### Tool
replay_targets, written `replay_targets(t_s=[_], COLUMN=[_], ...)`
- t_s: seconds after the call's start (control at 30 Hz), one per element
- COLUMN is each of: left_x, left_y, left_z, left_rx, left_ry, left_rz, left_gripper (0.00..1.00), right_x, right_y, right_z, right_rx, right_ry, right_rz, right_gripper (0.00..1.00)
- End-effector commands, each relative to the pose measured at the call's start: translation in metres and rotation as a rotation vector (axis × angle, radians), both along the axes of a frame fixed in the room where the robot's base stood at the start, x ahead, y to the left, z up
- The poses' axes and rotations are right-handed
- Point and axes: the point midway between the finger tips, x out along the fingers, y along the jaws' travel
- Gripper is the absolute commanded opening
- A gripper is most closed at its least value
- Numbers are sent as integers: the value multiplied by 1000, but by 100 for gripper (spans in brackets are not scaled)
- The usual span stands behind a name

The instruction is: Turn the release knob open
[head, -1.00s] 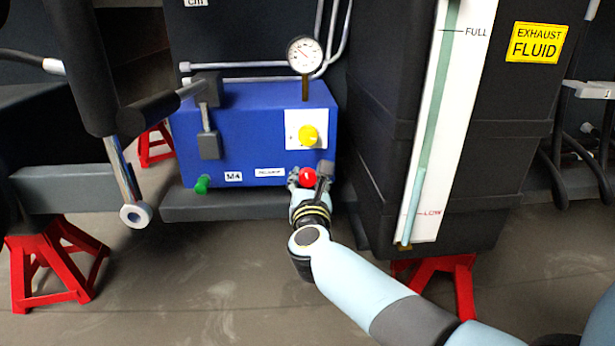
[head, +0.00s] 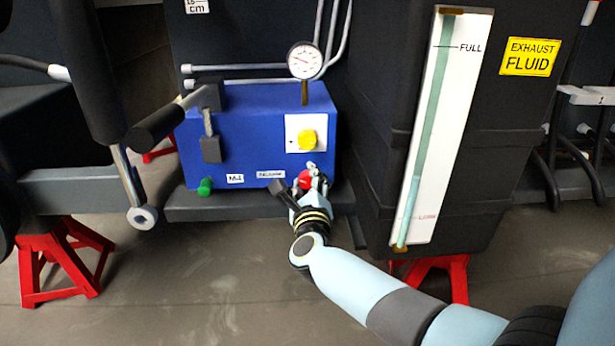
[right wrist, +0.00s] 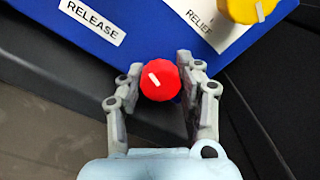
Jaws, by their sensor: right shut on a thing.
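The red release knob (head: 305,180) is on the lower right of the front of the blue box (head: 255,120), beside the RELEASE label (head: 270,174). In the right wrist view the red knob (right wrist: 160,82) has a short white mark that slants from upper left to lower right. My right gripper (head: 309,184) is shut on the red knob. In the right wrist view its two grey fingers (right wrist: 158,84) stand on either side of the knob. My left gripper is not in view.
A yellow relief knob (head: 307,139) sits above the red one, and a gauge (head: 304,60) stands on the box. A green knob (head: 205,187) is at the lower left. A black tank (head: 385,130) stands close on the right.

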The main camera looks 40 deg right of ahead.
Motion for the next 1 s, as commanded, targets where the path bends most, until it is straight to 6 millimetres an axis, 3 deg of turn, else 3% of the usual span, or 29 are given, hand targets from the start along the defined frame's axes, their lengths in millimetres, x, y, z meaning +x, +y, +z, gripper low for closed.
replay_targets(t_s=[0.87,1.0], left_x=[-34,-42], left_y=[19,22], left_z=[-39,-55], left_rx=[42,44], left_ry=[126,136], left_rz=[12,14], left_gripper=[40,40], right_x=[0,0], right_y=[0,0], right_z=[1,1], right_rx=[-709,-823], right_ry=[436,506], right_rz=[1,2], right_gripper=[2,2])
